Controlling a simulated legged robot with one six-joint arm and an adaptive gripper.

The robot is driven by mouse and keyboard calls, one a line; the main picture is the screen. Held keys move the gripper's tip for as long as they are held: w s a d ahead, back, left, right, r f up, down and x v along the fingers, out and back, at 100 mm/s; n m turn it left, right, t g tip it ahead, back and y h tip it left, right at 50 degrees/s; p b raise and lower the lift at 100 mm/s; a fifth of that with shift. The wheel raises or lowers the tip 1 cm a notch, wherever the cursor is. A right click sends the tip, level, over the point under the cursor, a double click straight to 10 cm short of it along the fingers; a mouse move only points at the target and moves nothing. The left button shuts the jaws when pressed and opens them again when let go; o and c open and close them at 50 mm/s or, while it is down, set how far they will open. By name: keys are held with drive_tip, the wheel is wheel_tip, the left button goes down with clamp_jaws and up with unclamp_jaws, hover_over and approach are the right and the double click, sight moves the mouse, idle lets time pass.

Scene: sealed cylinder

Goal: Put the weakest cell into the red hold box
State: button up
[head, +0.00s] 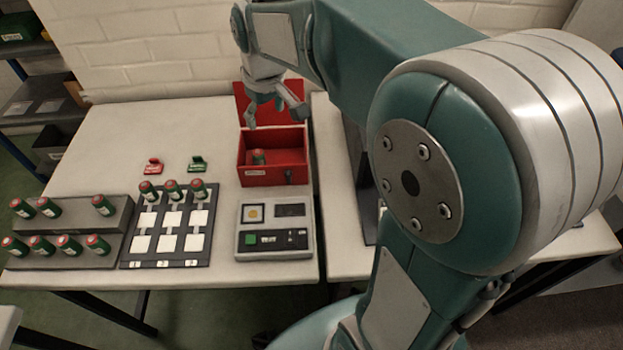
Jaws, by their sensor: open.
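The red hold box (273,178) stands at the back right of the left table with its lid up. One green cell with a red top (259,158) lies inside it. My gripper (268,112) is open and empty above the box. Three similar cells (172,190) stand in the top row of a black board with white squares (127,248). Several more cells (48,207) stand in a grey stepped rack (120,212) at the left. A tester-like device (275,258) with a small screen and green button sits in front of the box. Its screen is unreadable here.
A small red tag holder (153,166) and a green one (197,164) stand behind the board. A shelf (40,98) is at the far left. The table's back left is clear. A gap separates the two tables.

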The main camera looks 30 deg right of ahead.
drive_tip(key=s+r+m+t, duration=0.1)
drive_tip(key=s+m+t, duration=0.2)
drive_tip(key=s, duration=1.6)
drive_tip(key=shift+s+m, duration=0.4)
drive_tip(key=shift+m, duration=0.1)
